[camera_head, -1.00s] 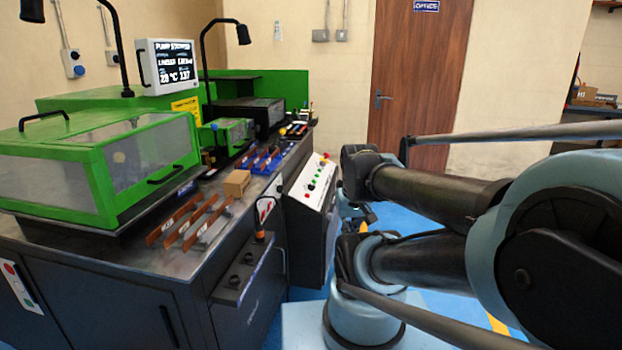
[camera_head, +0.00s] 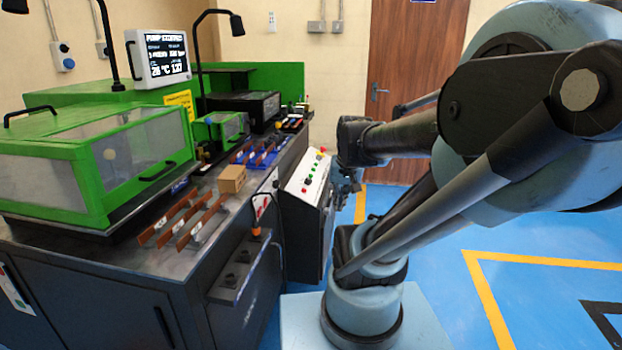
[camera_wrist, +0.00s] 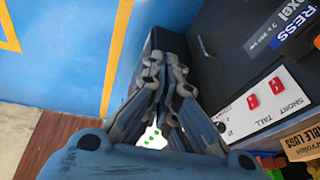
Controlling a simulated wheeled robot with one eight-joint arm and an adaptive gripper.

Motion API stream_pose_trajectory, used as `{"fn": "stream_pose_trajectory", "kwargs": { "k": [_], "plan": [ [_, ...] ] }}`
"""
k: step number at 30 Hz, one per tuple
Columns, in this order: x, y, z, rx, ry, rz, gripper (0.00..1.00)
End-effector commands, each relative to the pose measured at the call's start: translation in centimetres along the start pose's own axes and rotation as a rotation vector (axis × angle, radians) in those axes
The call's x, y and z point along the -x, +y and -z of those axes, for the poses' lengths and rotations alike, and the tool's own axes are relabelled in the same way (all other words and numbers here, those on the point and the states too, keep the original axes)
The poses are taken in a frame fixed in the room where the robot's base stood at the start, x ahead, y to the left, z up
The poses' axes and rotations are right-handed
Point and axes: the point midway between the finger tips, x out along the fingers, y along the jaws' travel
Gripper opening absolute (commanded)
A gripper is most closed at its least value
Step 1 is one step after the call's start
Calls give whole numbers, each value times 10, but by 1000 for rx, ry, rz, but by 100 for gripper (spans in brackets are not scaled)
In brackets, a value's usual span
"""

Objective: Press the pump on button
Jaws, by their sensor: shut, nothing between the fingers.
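The white sloped control panel (camera_head: 308,172), with red, green and dark buttons, stands at the right end of the machine. Its button labels are too small to read, so I cannot tell which is pump on. My gripper (camera_wrist: 165,68) is shut and empty in the wrist view. In the head view my gripper is beside the panel's right edge, mostly hidden by my arm. I cannot tell whether it touches anything. The monitor (camera_head: 158,57) reads PUMP, then a blurred word.
The bench holds a green guarded machine (camera_head: 95,165), a small cardboard box (camera_head: 232,179) and copper strips (camera_head: 185,222). A handheld tool (camera_head: 256,232) is at the bench front. A white plate with red buttons (camera_wrist: 265,95) shows at right in the wrist view. Blue floor lies open at right.

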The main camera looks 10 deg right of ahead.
Motion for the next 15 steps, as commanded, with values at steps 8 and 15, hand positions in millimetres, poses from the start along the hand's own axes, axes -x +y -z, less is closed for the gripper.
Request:
{"fn": "stream_pose_trajectory", "kwargs": {
  "k": [8,15],
  "plan": [
    [-5,-19,91,-182,96,68,0],
    [-20,-30,169,-341,172,136,0]
  ]
}}
